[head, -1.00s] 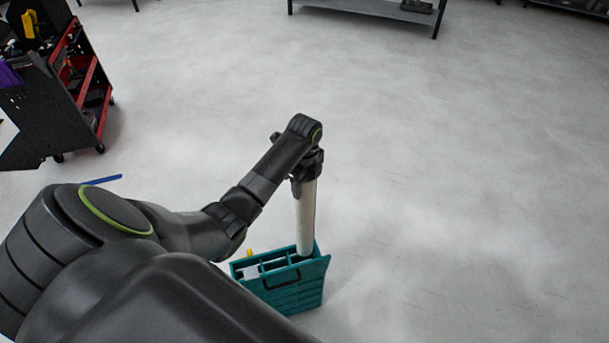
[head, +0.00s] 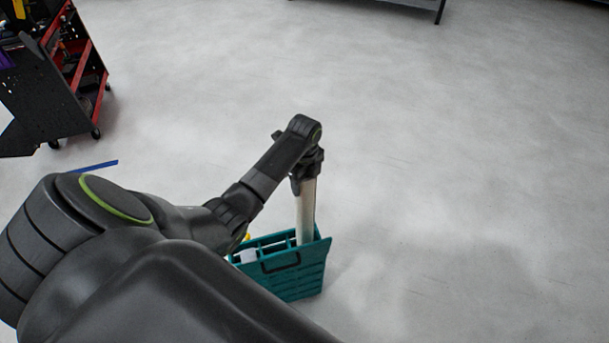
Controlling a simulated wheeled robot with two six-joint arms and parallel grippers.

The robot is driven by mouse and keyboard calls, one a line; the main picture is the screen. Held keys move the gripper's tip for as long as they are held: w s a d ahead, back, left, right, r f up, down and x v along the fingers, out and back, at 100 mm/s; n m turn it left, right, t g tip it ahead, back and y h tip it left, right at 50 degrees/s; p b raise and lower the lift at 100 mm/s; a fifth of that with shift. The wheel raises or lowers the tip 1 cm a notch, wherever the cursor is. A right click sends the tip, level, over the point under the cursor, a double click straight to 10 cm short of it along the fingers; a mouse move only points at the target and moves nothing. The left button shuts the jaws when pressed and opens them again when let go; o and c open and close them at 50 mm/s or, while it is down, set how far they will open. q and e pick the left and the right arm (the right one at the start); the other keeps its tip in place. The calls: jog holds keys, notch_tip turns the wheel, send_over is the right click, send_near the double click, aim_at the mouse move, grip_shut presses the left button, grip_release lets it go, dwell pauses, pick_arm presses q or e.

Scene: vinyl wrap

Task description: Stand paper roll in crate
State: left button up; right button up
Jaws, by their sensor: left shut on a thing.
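The paper roll (head: 305,212) is a long white tube, held nearly upright. My left gripper (head: 308,180) is shut on its top end. The roll's lower end is at the teal crate (head: 298,275) on the floor, behind the crate's near wall, which hides it. I cannot tell whether it touches the crate's bottom. The crate has compartments, with something white and something yellow at its left side. My arm covers part of the crate's left. My right gripper is not in view.
A dark tool cart with red shelves (head: 88,62) stands at the upper left. A blue strip (head: 95,166) lies on the floor near my arm. A dark table edge shows at the top. The grey floor (head: 470,180) to the right is clear.

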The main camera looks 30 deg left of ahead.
pick_arm(q)
notch_tip(320, 180, down, 2)
jog(key=shift+f+b, duration=0.25)
jog(key=shift+b, duration=0.7)
notch_tip(320, 180, down, 31)
jog(key=b, duration=2.1)
jog(key=shift+r, duration=0.1)
jog(key=shift+f+b, duration=0.8)
jog(key=shift+f, duration=0.1)
jog(key=o, duration=1.3)
jog(key=shift+c, duration=0.2)
jog(key=shift+o, duration=1.4)
